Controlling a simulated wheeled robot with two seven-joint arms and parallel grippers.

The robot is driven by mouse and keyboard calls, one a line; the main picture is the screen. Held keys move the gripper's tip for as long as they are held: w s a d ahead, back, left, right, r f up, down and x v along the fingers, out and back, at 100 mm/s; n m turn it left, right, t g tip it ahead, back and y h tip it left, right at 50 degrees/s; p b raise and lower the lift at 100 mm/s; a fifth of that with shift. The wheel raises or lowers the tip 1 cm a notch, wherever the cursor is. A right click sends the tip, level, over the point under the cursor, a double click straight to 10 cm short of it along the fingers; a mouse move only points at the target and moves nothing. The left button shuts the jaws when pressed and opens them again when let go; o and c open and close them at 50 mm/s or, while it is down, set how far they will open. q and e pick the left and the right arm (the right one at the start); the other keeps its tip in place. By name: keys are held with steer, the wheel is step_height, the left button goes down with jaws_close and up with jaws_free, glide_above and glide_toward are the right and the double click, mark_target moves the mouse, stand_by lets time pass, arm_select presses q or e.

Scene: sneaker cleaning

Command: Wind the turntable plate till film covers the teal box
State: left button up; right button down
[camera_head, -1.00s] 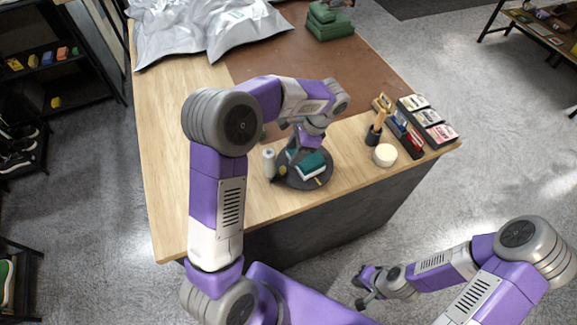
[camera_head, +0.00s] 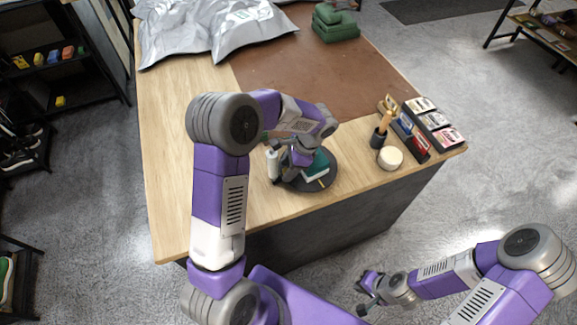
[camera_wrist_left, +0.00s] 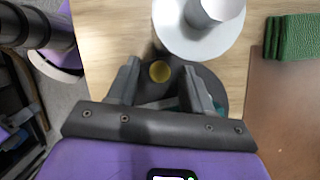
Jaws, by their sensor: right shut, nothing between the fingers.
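The dark round turntable plate (camera_head: 331,172) sits near the table's front edge, with a teal box (camera_head: 318,161) on it. My left gripper (camera_head: 292,172) is low over the plate's left part and hides some of the box. A white film roll (camera_head: 272,164) stands upright left of the plate. My right gripper (camera_head: 367,289) is shut and empty, away from the table.
A round cream tub (camera_head: 390,158), a brush holder (camera_head: 378,138) and trays of small items (camera_head: 436,124) stand to the right. Silver bags (camera_head: 215,28) and folded green cloths (camera_head: 335,25) lie at the back. The brown mat (camera_head: 310,70) is mostly clear.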

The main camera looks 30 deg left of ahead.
arm_select(q)
jaws_close()
steer(key=shift+d+n, duration=0.1)
steer(key=shift+n, duration=0.2)
